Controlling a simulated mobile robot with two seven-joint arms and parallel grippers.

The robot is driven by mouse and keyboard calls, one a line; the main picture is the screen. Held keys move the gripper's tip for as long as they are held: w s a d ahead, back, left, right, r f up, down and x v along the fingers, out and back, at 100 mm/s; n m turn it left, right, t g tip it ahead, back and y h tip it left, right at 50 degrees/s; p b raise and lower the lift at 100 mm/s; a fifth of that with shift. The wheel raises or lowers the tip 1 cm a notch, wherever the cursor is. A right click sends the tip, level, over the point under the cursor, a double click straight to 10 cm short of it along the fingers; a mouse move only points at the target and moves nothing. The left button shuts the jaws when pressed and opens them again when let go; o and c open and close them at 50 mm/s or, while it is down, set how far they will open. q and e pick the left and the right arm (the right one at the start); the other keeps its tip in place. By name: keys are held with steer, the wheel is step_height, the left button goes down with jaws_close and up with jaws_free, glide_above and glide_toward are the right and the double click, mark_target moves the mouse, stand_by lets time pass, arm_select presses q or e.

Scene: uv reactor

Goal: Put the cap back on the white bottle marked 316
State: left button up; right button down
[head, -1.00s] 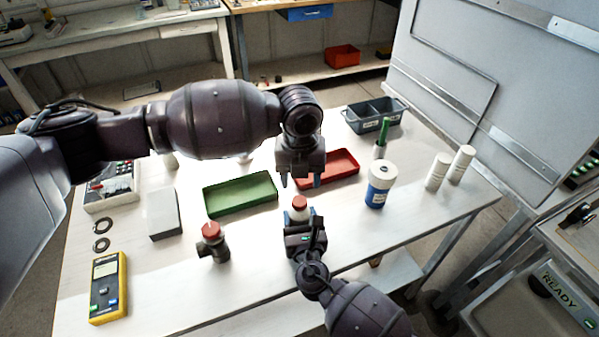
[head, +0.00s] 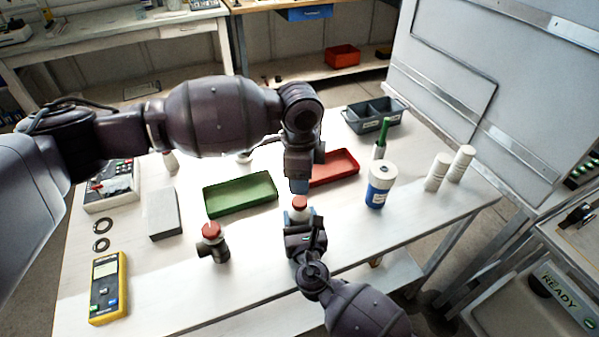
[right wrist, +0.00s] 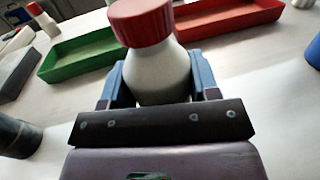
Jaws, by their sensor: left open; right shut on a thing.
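A white bottle (right wrist: 158,75) with a red cap (right wrist: 142,22) on its top stands upright between the blue fingers of my right gripper (right wrist: 160,88). In the head view the red cap (head: 299,203) shows just above my right gripper (head: 301,219), and the bottle is mostly hidden by it. The number on the bottle cannot be read. My left gripper (head: 299,186) points down close above the red cap, seen edge-on. It is open, and its fingers appear clear of the cap.
A green tray (head: 240,208) lies to the left and a red tray (head: 345,168) behind. A dark fitting with a red top (head: 213,243) stands front left. A blue-and-white container (head: 379,185) and white cylinders (head: 437,172) stand right. A yellow meter (head: 107,287) lies at the near left.

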mark_target(299, 200)
arm_select(q)
steer(key=n, duration=0.7)
steer(key=shift+r, duration=0.15)
steer(key=n, duration=1.4)
steer(key=shift+s, duration=0.1)
steer(key=n, duration=0.7)
steer(key=shift+a, duration=0.1)
steer(key=shift+f, duration=3.95)
